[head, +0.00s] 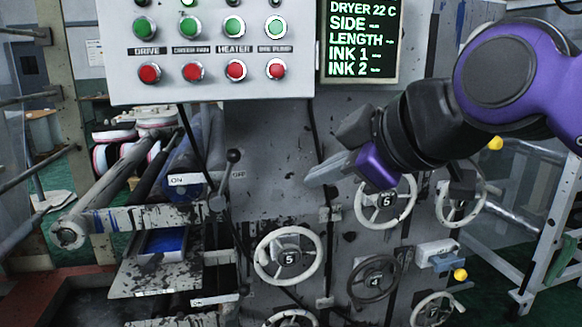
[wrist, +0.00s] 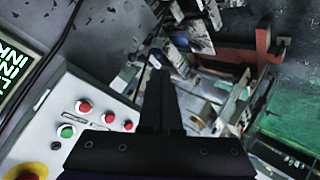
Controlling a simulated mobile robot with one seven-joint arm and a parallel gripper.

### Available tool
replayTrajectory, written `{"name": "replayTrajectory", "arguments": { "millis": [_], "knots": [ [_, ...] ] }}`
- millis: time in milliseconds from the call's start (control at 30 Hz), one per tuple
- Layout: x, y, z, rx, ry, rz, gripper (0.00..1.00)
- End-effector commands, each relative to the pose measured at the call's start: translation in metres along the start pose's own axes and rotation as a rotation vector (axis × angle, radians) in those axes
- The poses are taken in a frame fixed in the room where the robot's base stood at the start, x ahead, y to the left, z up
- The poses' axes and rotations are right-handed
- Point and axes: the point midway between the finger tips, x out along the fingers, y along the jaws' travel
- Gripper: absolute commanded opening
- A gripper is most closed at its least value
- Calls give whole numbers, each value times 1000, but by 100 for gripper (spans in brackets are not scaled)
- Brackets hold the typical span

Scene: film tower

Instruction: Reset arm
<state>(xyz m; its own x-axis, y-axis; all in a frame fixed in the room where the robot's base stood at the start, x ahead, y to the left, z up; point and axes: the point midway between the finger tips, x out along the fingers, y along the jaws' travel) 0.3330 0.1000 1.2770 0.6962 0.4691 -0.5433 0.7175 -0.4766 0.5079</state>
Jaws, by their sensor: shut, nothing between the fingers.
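My purple and black arm comes in from the right in the head view. My gripper (head: 322,176) is in front of the grey machine panel, below the button box and left of a white handwheel (head: 386,203). Its fingers point left and are together. In the wrist view my gripper (wrist: 160,75) shows as dark fingers closed side by side, with nothing between them. The fingers appear clear of the panel and the wheels, though the exact gap cannot be told.
A control box (head: 208,48) with green and red buttons hangs above, beside a display (head: 361,40). A lever (head: 228,178) and rollers (head: 110,190) stand to the left. Several handwheels, one of them pale (head: 288,256), stick out of the panel below. A white frame (head: 553,235) stands at the right.

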Motion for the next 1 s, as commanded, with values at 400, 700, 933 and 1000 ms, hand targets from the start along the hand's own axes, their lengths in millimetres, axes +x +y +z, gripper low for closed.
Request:
{"name": "replayTrajectory", "arguments": {
  "millis": [400, 700, 933, 1000],
  "knots": [
    [-5, -65, 148, 828, -500, 146, 0],
    [-13, -87, 183, 1068, -621, 239, 0],
    [-13, -87, 183, 1070, -621, 239, 0],
    [-13, -87, 183, 1069, -620, 239, 0]
  ]
}}
